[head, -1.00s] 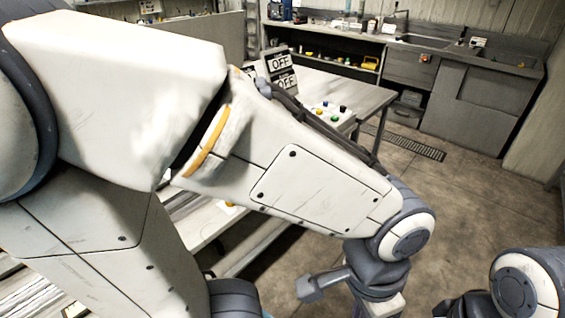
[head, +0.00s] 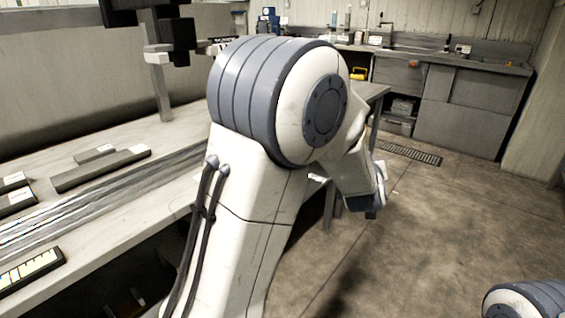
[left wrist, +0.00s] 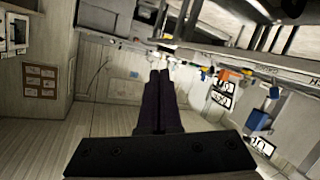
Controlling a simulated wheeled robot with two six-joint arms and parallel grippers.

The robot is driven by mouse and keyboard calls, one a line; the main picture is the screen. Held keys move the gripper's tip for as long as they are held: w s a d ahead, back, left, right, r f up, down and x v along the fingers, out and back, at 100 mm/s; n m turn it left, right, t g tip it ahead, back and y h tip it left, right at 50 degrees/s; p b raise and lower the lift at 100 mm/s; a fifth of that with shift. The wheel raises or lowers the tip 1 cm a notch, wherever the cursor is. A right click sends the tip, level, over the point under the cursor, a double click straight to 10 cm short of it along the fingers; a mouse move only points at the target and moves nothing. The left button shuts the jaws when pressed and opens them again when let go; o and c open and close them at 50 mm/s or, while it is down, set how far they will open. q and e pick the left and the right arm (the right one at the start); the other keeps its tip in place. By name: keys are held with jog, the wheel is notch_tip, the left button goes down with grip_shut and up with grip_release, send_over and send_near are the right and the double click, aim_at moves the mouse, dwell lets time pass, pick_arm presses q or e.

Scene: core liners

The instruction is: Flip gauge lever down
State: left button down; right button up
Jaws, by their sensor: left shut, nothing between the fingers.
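I cannot pick out the gauge lever for certain in either view. In the left wrist view, which looks tilted and upside down, my left gripper (left wrist: 160,76) has its two dark fingers together with nothing between them. To its right, apart from it, are a white-and-black sign (left wrist: 222,98), a second sign (left wrist: 263,146) and a blue part (left wrist: 262,118). In the head view my left arm fills the middle and hides part of the bench; its fingers do not show. My right gripper is not in view.
A long bench (head: 100,225) with dark flat bars (head: 100,168) runs along the left. Grey cabinets (head: 455,100) line the back. The floor (head: 440,220) at right is open, with a drain grate (head: 410,152).

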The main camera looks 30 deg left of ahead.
pick_arm(q)
jog(key=s+a+f+n+g+y+b, duration=0.1)
jog(key=a+f+n+y+b, duration=0.2)
jog(key=a+y, duration=0.4)
jog(key=s+a+f+n+g+y+b, duration=0.1)
jog(key=a+f+n+y+b, duration=0.3)
jog(key=a, duration=1.1)
jog(key=s+n+y+b, duration=0.1)
jog(key=n+y+b, duration=0.1)
jog(key=y, duration=0.1)
jog(key=shift+g, duration=0.4)
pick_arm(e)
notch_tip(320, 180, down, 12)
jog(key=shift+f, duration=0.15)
pick_arm(q)
jog(key=b+x, duration=0.2)
jog(key=x, duration=1.1)
jog(key=shift+w+a+r+b, duration=0.25)
jog(key=shift+b, duration=0.05)
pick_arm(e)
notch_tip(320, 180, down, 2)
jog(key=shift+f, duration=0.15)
